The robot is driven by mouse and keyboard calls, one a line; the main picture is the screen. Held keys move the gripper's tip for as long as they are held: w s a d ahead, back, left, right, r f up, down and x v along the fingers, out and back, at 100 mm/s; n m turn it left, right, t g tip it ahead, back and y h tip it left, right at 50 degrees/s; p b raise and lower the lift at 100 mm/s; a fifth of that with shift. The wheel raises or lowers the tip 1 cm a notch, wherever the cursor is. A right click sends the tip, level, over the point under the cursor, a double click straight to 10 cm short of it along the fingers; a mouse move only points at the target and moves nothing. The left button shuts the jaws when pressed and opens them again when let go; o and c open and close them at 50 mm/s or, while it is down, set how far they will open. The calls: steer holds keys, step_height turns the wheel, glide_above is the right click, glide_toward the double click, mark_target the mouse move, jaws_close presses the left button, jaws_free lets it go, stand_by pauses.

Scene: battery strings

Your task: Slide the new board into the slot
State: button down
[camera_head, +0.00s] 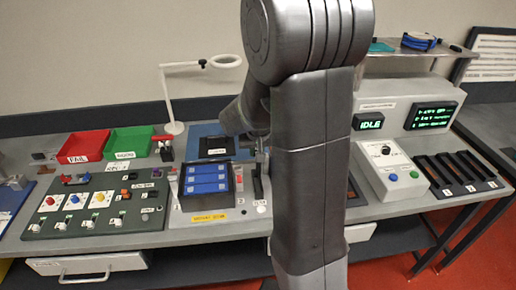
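My arm rises through the middle of the view and hides part of the bench. My gripper (260,162) is small and partly hidden behind the arm, just right of a dark rack (207,214) holding blue modules (207,179). I cannot see whether its fingers are open or shut, or whether they hold anything. I cannot tell which thing is the new board. A dark unit with several long black slots (455,172) lies at the right of the bench. I cannot tell whether the task's slot is there or in the rack.
Red (84,146) and green (129,143) bins stand at the back left, behind a grey-green panel of switches (95,209). A white lamp (170,95) stands behind the rack. A white control box (388,168) and a screen reading IDLE (368,122) are at right.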

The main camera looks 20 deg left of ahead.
steer(key=shift+b, duration=0.3)
steer(key=shift+s+f+b, duration=0.1)
steer(key=shift+f+b, duration=0.45)
steer(key=shift+f, duration=0.05)
step_height(320, 180, down, 5)
steer(key=b, duration=0.4)
steer(key=shift+r, duration=0.2)
steer(key=shift+f+b, duration=2)
steer(key=shift+b, duration=0.35)
stand_by(0.9)
steer(key=c, duration=1.3)
jaws_free()
steer(key=shift+r, duration=0.15)
steer(key=v, duration=1.3)
steer(key=shift+s+d+r, duration=0.1)
steer(key=shift+s+r, duration=0.05)
steer(key=shift+r, duration=0.15)
